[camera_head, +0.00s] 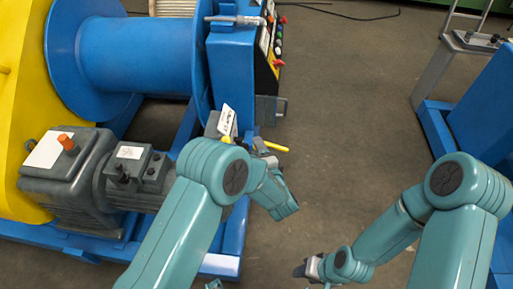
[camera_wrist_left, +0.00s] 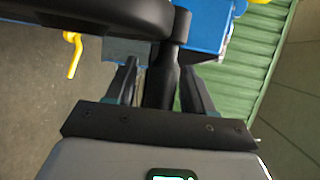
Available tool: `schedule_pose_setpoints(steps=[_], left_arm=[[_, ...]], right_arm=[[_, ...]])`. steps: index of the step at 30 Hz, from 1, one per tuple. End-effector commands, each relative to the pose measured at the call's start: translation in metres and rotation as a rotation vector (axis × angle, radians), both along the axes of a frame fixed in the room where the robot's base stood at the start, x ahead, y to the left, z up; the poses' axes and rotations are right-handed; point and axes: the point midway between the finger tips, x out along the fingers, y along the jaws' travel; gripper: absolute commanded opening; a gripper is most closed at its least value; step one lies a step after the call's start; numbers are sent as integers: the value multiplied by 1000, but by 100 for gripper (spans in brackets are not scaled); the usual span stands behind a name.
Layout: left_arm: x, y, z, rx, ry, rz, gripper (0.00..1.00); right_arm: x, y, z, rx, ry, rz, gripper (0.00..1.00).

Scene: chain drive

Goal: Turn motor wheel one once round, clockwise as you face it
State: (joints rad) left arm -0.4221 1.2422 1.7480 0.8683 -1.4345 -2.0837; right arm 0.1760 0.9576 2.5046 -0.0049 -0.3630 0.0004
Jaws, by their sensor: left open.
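A black wheel, which I take to be motor wheel one (camera_wrist_left: 105,12), crosses the top of the left wrist view, only part of its rim showing. A dark upright handle (camera_wrist_left: 163,80) joins it. My left gripper (camera_wrist_left: 158,70) is open, one finger on each side of this handle; contact is not clear. In the head view my left gripper (camera_head: 262,149) is small and partly hidden beyond my left arm, beside the motor (camera_head: 135,182). The wheel cannot be made out there. My right gripper (camera_head: 312,268) is low in the head view, away from the machine; its opening is unclear.
A yellow lever (camera_head: 277,147) is close to my left gripper; it also shows in the left wrist view (camera_wrist_left: 74,55). The blue drum (camera_head: 135,55) and control panel (camera_head: 272,45) stand behind. Grey floor (camera_head: 340,110) is clear between the machine and blue equipment at right.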

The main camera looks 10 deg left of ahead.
Motion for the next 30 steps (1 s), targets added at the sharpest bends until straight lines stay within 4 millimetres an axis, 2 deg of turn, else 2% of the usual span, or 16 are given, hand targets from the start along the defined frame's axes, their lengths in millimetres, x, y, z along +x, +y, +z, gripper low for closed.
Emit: schedule_pose_setpoints(steps=[8,10,13,14,23,30], left_arm=[[-2,-1,0,0,0,-1,53],[-2,-1,0,0,0,-1,36],[-1,-1,0,0,0,-1,4],[-1,-1,0,1,0,-1,0],[4,0,2,-1,27,-1,0],[14,1,3,-2,155,0,0]], right_arm=[[0,0,0,0,0,0,45],[0,0,0,0,0,0,45],[0,0,0,0,0,0,45],[0,0,0,0,0,0,45],[0,0,7,0,0,0,45],[0,0,32,0,0,0,45]])
